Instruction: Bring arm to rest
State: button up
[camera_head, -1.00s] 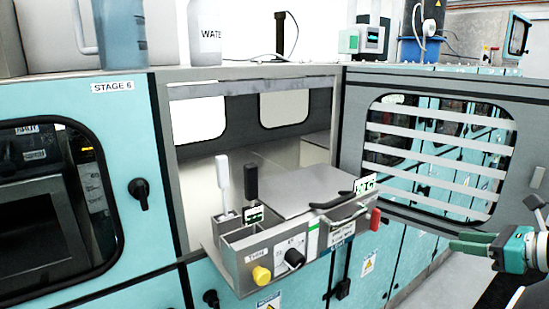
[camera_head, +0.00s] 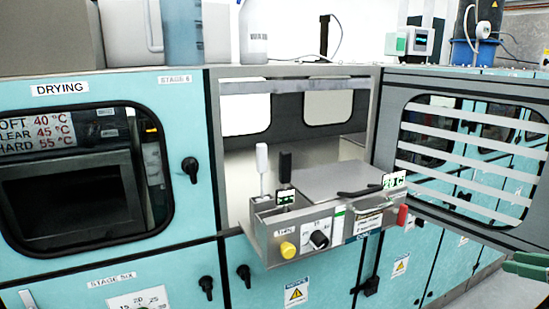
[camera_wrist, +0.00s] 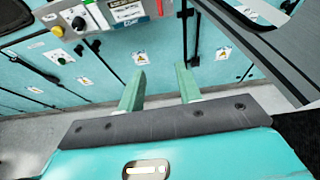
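My gripper (camera_wrist: 160,92) shows in the wrist view with its two green fingers apart and nothing between them. It points toward the teal cabinet fronts and is clear of them. In the head view only a green finger (camera_head: 526,265) shows at the right edge; the rest of my arm is out of the picture.
A pulled-out metal module (camera_head: 315,235) with a yellow knob (camera_head: 288,250) juts from the open bay. An open door with a barred window (camera_head: 470,155) stands to its right, near my gripper. Teal cabinets (camera_head: 190,240) line the front. Some floor (camera_head: 490,285) shows at lower right.

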jog(key=w+a+f+n+g, duration=0.1)
jog(key=a+f+n+g, duration=0.15)
jog(key=a+n, duration=0.65)
jog(key=w+a+f+n+g, duration=0.15)
jog(key=a+n+g, duration=0.3)
jog(key=a, duration=0.95)
jog(key=s+a+f+n+h, duration=0.2)
jog(key=a+n, duration=0.4)
jog(key=n, duration=0.3)
jog(key=s+a+f+n+h, duration=0.2)
jog(key=a+n, duration=0.4)
jog(key=n, duration=0.3)
jog(key=s+f, duration=0.1)
jog(key=s, duration=0.1)
jog(key=shift+s+h, duration=0.35)
jog(key=shift+h, duration=0.05)
jog(key=shift+c, duration=0.2)
